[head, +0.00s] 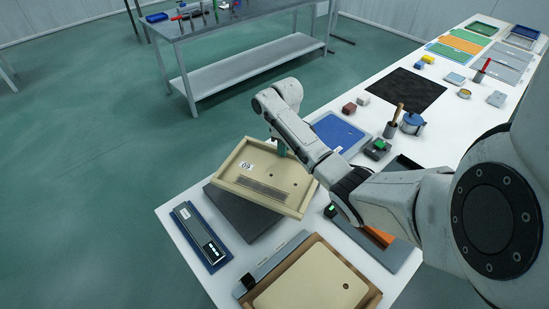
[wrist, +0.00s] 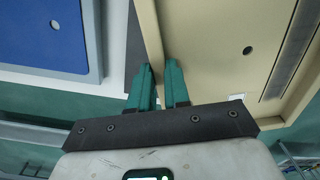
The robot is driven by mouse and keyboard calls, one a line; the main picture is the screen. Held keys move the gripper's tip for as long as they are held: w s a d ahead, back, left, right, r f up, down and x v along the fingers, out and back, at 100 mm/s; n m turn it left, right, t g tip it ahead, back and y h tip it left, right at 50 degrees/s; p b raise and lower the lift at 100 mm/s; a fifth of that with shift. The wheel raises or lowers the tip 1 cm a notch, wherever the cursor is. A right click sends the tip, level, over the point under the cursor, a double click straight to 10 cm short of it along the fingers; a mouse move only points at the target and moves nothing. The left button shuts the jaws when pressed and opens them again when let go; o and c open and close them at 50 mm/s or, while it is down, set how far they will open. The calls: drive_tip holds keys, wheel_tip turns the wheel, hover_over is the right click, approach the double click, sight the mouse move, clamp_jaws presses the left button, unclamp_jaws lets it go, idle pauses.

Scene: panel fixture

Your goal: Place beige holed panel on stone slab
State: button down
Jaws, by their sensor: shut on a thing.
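The beige holed panel (head: 235,177) is a shallow framed board with small holes, a slotted strip and a white number label. My gripper (head: 281,150) is shut on its far rim in the head view. In the wrist view the teal fingers of my gripper (wrist: 159,78) straddle the rim of the beige panel (wrist: 215,55). The dark grey stone slab (head: 243,215) lies on the white table under the panel, which covers much of it. The panel looks tilted and turned relative to the slab; I cannot tell whether they touch.
A blue-edged tray with a grey bar (head: 200,235) lies left of the slab. A brown tray (head: 368,297) with another beige panel (head: 310,280) is in front. A blue panel (head: 338,132) lies behind my arm. A black mat (head: 405,91) and small items are farther back.

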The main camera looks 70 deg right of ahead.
sight(275, 152)
drive_tip(key=w+f, duration=0.1)
drive_tip(key=w+f+b, duration=0.1)
drive_tip(key=w+f, duration=0.1)
drive_tip(key=shift+d+f, duration=0.2)
drive_tip(key=shift+f, duration=0.1)
drive_tip(key=shift+w+d+f+b, duration=0.1)
drive_tip(key=shift+w+f+b, duration=0.1)
drive_tip(key=shift+f+b, duration=0.45)
wheel_tip(275, 152, down, 2)
drive_tip(key=b, duration=0.3)
drive_tip(key=shift+w+f+b, duration=0.1)
drive_tip(key=shift+f+b, duration=0.1)
drive_tip(key=shift+b, duration=0.1)
drive_tip(key=shift+f, duration=0.1)
drive_tip(key=shift+f, duration=0.1)
drive_tip(key=c, duration=1.1)
unclamp_jaws()
wheel_tip(275, 152, up, 12)
drive_tip(key=shift+r+b, duration=0.15)
drive_tip(key=shift+b, duration=0.15)
